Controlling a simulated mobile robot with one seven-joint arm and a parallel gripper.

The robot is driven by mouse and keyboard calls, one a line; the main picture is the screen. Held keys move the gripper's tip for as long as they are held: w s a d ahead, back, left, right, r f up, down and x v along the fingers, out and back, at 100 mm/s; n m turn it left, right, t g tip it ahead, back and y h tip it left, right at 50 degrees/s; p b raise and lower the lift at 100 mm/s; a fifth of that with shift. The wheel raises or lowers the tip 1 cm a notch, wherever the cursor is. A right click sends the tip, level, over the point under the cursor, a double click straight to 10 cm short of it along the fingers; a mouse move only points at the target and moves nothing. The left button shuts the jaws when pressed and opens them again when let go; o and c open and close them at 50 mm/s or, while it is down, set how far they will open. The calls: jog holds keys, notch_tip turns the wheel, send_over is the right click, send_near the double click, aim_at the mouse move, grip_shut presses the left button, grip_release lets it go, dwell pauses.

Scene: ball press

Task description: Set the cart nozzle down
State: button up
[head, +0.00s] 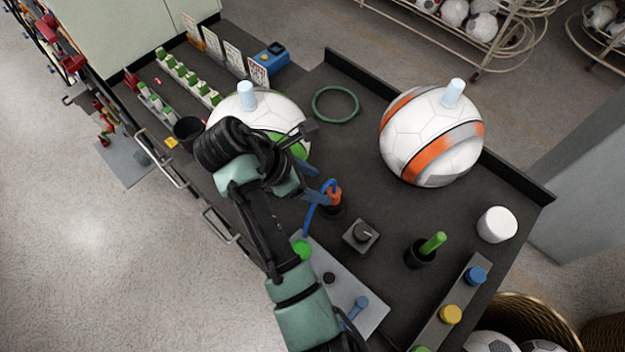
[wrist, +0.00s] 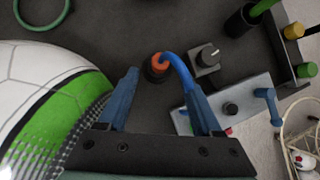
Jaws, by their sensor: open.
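The cart nozzle (head: 334,194), an orange piece with a blue hose, stands in a small dark round holder (head: 333,210) on the dark worktop. In the wrist view, the orange nozzle (wrist: 158,62) shows just beyond my fingertips, and the blue hose (wrist: 178,65) curves from it toward the right finger. My gripper (head: 322,184) is open, with its two blue fingers spread and nothing between them. In the wrist view my gripper (wrist: 160,80) has a clear gap between the fingers. Whether a finger touches the hose, I cannot tell.
A white and green ball (head: 262,108) sits close left of my gripper; a white and orange ball (head: 432,135) stands at the right. A dark knob box (head: 361,236), a grey panel (head: 375,312), a cup with a green stick (head: 421,253) and a green ring (head: 335,104) are nearby.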

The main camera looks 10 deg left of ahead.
jog(key=w+a+r+m+t, duration=0.1)
jog(key=w+r, duration=0.1)
jog(key=w+a+r+m+t+y, duration=0.1)
jog(key=w+r, duration=0.1)
jog(key=r, duration=0.1)
jog(key=w+a+r+m+t+y, duration=0.1)
jog(key=r, duration=0.1)
jog(key=shift+w+a+r+t, duration=0.1)
jog(key=shift+w+r+t, duration=0.2)
jog(key=shift+w+r, duration=0.1)
jog(key=w+r+m+t, duration=0.1)
jog(key=r, duration=0.1)
jog(key=w+r+y, duration=0.1)
jog(key=r, duration=0.1)
jog(key=w+a+r+m+t+y, duration=0.1)
jog(key=shift+a+r+m+t, duration=0.1)
jog(key=shift+r+m+t, duration=0.2)
jog(key=shift+r, duration=0.1)
notch_tip(320, 180, up, 32)
jog(key=s+d+m+t+y, duration=0.1)
jog(key=d+m+t+y, duration=0.2)
jog(key=m+t, duration=0.8)
jog(key=s+d+r+m+t, duration=0.2)
jog(key=s+r+m+t, duration=0.1)
jog(key=s+r, duration=0.3)
jog(key=s+d+r+m+t+h, duration=0.1)
jog(key=s+d+r+m+t, duration=0.2)
jog(key=s+r, duration=0.4)
jog(key=shift+r+m+t, duration=0.7)
jog(key=shift+d, duration=0.1)
